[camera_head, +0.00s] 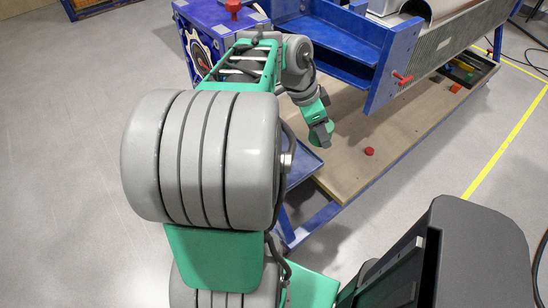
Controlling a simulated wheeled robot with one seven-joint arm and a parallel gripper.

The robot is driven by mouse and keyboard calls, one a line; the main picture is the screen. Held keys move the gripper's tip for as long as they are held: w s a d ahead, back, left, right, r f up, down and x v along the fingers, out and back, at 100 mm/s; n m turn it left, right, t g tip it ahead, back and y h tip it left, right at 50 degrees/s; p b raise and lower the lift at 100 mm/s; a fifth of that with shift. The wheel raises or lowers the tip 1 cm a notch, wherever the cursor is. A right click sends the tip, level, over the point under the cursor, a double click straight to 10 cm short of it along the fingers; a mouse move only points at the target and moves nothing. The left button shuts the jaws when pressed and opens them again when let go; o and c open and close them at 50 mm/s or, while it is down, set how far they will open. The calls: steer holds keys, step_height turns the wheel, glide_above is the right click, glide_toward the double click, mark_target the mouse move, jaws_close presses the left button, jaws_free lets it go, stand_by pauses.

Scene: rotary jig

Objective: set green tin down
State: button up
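My gripper (321,133) is small in the picture, at the far end of my grey and green arm. It hangs above the wooden board (385,138) of the blue-framed jig, near the board's left end. A rounded green shape shows at the gripper's end. I cannot tell whether this is the green tin or a green part of my arm. No other tin is clearly visible. The finger opening is too small and too turned to read.
A red knob-like piece (369,151) lies on the board to the right of my gripper. The blue jig frame (388,66) rises behind, with a red handle (402,78). A tray of small items (466,68) sits at the far right. Bare board lies between.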

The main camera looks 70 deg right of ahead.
steer(key=w+a+f, duration=0.1)
steer(key=w+f, duration=0.2)
steer(key=w, duration=0.1)
steer(key=w+f, duration=0.3)
steer(key=w, duration=0.2)
steer(key=w+a+f+p, duration=0.1)
steer(key=w+f, duration=0.3)
steer(key=shift+w+a, duration=0.2)
steer(key=shift+a, duration=0.15)
step_height(320, 180, down, 3)
steer(key=shift+r+p, duration=0.15)
steer(key=shift+p, duration=0.15)
steer(key=shift+d+f+b, duration=0.1)
steer(key=shift+f+b, duration=0.2)
steer(key=o, duration=1.5)
steer(key=shift+r, duration=0.1)
steer(key=shift+o, duration=0.2)
